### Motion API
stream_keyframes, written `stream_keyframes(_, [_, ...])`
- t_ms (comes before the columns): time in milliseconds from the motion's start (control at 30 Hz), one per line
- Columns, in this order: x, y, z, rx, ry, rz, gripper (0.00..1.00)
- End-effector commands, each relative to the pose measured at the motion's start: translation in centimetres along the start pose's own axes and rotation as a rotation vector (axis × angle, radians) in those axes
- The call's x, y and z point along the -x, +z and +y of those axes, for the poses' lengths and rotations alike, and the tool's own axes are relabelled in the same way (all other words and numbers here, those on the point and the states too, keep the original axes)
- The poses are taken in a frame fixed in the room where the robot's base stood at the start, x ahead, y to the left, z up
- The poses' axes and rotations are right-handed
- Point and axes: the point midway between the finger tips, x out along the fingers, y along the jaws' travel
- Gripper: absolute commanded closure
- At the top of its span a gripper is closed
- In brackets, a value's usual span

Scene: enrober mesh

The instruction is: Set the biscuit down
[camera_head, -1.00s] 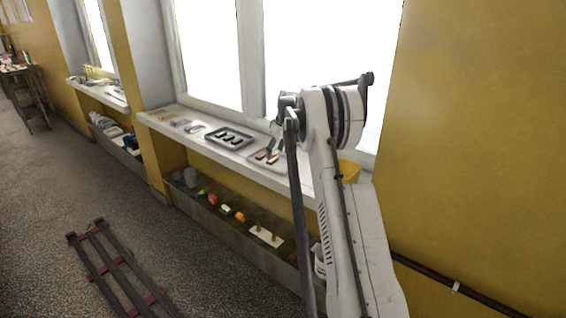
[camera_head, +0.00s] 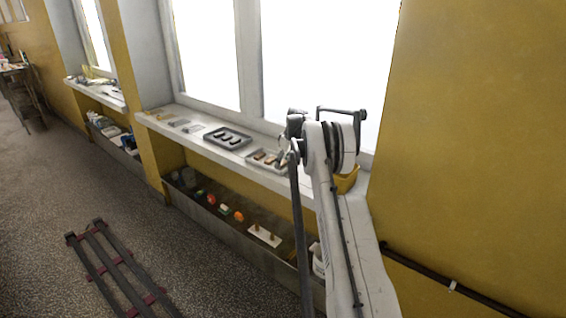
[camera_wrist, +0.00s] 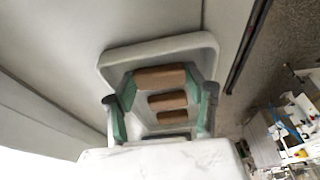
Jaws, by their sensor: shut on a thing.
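In the wrist view my gripper (camera_wrist: 160,84) has green-padded fingers closed on the ends of a brown, bar-shaped biscuit (camera_wrist: 160,77). The biscuit lies crosswise between the fingertips, over a shallow white tray (camera_wrist: 112,62). Whether it touches the tray floor I cannot tell.
A yellow bin (camera_head: 347,180) is to the right, behind my arm. A trough (camera_head: 215,222) with coloured items runs below the sill. A slatted rack (camera_head: 115,268) lies on the floor.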

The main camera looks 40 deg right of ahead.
Motion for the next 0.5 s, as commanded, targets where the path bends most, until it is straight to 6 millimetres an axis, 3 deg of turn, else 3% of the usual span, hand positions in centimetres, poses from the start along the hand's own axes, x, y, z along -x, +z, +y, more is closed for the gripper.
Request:
stream_keyframes(300, [-0.32, 0.09, -0.02, 0.000, 0.000, 0.000, 0.66])
stream_keyframes(333, [-0.33, 0.09, -0.02, 0.000, 0.000, 0.000, 0.51])
stream_keyframes(500, [-0.22, 0.06, -0.02, 0.000, 0.000, 0.000, 0.33])
